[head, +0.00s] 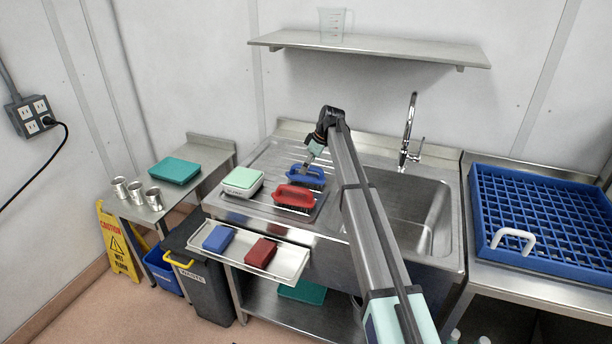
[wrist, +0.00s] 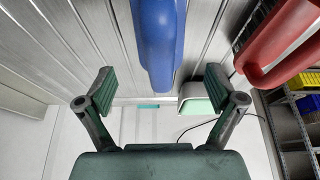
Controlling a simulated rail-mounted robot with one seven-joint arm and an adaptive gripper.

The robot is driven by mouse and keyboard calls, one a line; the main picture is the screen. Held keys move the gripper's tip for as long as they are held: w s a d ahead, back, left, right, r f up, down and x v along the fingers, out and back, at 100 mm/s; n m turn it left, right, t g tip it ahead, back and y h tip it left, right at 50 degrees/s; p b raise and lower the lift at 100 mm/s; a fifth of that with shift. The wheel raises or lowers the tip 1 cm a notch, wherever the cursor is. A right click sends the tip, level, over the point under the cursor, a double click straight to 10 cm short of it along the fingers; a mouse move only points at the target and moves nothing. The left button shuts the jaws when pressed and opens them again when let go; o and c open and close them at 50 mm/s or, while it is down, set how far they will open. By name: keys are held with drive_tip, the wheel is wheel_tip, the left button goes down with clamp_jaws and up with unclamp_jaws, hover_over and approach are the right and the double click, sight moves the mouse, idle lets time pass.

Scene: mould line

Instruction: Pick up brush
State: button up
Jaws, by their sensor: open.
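A blue brush (head: 306,176) lies on the ribbed steel drainboard, left of the sink. A red brush (head: 294,196) lies just in front of it, bristles down. My gripper (head: 312,158) is above the blue brush. In the wrist view my gripper (wrist: 160,88) is open, its two dark fingers wide apart. The handle of the blue brush (wrist: 158,42) shows between and beyond the fingers, with nothing held. The red brush (wrist: 284,42) shows at the right, outside the fingers. The bristles of the blue brush are mostly hidden in the head view.
A white box with a pale green top (head: 242,181) stands left of the brushes. A front tray (head: 287,262) holds a blue block (head: 218,238) and a red block (head: 261,252). The sink (head: 408,210) and faucet (head: 410,135) are to the right. A wall shelf (head: 380,48) hangs above.

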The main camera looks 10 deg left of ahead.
drive_tip(key=shift+p+x, duration=0.9)
drive_tip(key=shift+x, duration=1.4)
drive_tip(key=shift+s, duration=0.1)
drive_tip(key=c, duration=1.3)
drive_tip(key=shift+c, duration=0.2)
wheel_tip(320, 180, up, 20)
drive_tip(key=b, duration=0.5)
